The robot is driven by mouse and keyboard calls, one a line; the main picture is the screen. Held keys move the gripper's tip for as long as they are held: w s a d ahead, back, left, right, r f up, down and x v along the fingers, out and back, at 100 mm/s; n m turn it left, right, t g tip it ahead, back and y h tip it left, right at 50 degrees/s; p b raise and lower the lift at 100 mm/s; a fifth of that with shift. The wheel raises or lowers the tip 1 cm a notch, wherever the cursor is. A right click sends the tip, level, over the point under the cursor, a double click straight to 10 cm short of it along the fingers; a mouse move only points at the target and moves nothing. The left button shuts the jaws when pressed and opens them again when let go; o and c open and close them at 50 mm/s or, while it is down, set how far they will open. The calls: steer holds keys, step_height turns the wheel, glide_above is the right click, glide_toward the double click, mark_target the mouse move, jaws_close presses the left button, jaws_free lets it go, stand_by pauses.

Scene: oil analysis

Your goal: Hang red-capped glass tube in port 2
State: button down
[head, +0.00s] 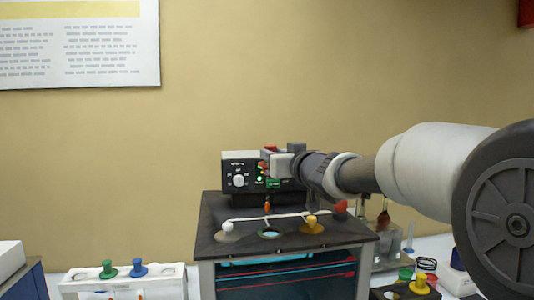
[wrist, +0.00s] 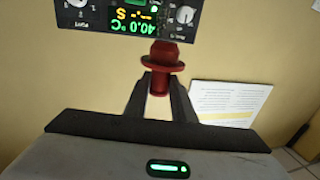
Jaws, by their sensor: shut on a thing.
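The tube's lower end, with orange liquid (head: 267,207), hangs above an open round port (head: 270,234) in the middle of the bath top. It looks roughly upright and clear of the top. A white cap (head: 227,227) sits left of the open port and a yellow cap (head: 311,223) to its right. Port numbers are not readable.
A red knob-like cap (head: 340,207) stands at the bath's right. A white rack (head: 75,284) with green and blue caps is at lower left. A dark block with a yellow cap (head: 420,284) is at lower right. The panel display (wrist: 136,13) reads 40.0 °C, upside down.

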mark_target(273, 193)
steer(key=shift+s+f, duration=0.2)
steer(key=shift+f, duration=0.3)
step_height(273, 193, down, 2)
steer(key=shift+d+f, duration=0.1)
steer(key=shift+f, duration=0.05)
step_height(273, 193, down, 7)
steer(key=b, duration=0.7)
steer(key=shift+f, duration=0.1)
step_height(273, 193, down, 8)
steer(key=b, duration=0.6)
steer(key=shift+r, duration=0.2)
steer(key=shift+f+b, duration=0.4)
steer(key=shift+b, duration=0.05)
steer(key=c, duration=1.4)
jaws_free()
